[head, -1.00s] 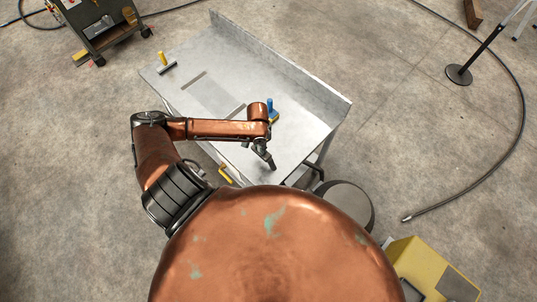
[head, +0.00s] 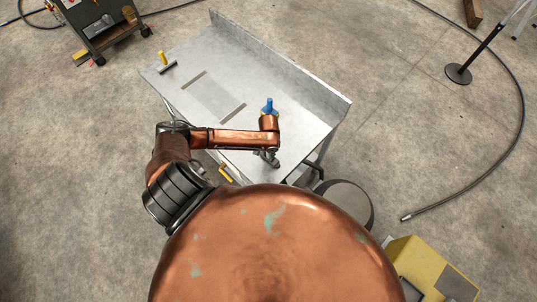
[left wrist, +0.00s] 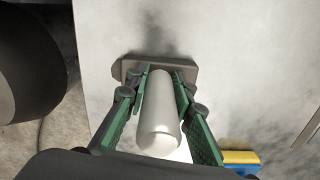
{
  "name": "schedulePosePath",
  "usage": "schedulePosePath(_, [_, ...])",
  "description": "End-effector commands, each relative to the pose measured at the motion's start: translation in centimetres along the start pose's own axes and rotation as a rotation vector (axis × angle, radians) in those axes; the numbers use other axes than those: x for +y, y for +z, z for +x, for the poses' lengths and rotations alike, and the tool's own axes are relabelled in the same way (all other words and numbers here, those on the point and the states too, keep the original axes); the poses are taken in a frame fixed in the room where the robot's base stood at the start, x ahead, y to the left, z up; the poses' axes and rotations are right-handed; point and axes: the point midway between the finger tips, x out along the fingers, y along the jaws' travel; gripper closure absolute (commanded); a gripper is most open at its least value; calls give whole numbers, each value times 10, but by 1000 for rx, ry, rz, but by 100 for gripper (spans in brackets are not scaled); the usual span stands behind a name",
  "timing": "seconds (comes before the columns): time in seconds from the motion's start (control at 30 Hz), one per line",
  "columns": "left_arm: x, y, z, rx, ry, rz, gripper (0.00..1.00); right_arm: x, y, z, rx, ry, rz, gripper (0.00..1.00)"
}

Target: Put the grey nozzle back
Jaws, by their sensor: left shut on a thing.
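The grey nozzle (left wrist: 160,112) is a pale grey cylinder on a flat, darker grey base. It fills the middle of the left wrist view, its round end toward the camera. My left gripper (head: 271,160) is over the near right part of the metal bench. In the left wrist view its green-padded fingers (left wrist: 158,95) are shut on the cylinder from both sides. The base sticks out beyond the fingertips, over the bench surface; I cannot tell whether it touches it. In the head view the gripper and arm mostly hide the nozzle. My right gripper is out of view.
The bench (head: 310,120) has a raised back wall. A paler panel (head: 214,98) lies between two dark strips. A blue-topped piece (head: 269,104) stands close behind my gripper; a yellow-topped piece (head: 162,58) stands at the far left. A round stool (head: 345,200) is near the right end.

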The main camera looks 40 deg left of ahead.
Motion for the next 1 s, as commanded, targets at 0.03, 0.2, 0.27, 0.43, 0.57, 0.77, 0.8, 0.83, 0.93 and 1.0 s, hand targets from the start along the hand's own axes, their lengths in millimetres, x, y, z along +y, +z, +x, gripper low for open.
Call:
schedulePosePath(0.03, [0, 0, 2, 0, 0, 0, 100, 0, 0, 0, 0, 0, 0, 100])
schedulePosePath(0.2, [0, 0, 2, 0, 0, 0, 68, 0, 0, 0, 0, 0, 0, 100])
schedulePosePath(0.27, [0, 0, 2, -1, 0, 0, 64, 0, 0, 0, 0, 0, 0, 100])
schedulePosePath(0.43, [0, 0, 2, 0, 0, 0, 61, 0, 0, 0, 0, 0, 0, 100])
schedulePosePath(0.57, [0, 0, 1, 0, 0, 0, 61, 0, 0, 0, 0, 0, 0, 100])
schedulePosePath(0.77, [0, 0, -15, 1, 0, 1, 61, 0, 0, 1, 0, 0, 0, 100])
schedulePosePath(0.8, [0, 0, -22, 2, 1, 2, 61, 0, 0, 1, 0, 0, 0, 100])
schedulePosePath(0.83, [0, 0, -28, 2, 1, 2, 61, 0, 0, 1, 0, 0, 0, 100])
schedulePosePath(0.93, [0, -1, -49, 2, 0, 1, 61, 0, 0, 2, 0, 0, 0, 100])
schedulePosePath(1.0, [0, 0, -65, 2, 0, 3, 61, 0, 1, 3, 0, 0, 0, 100])
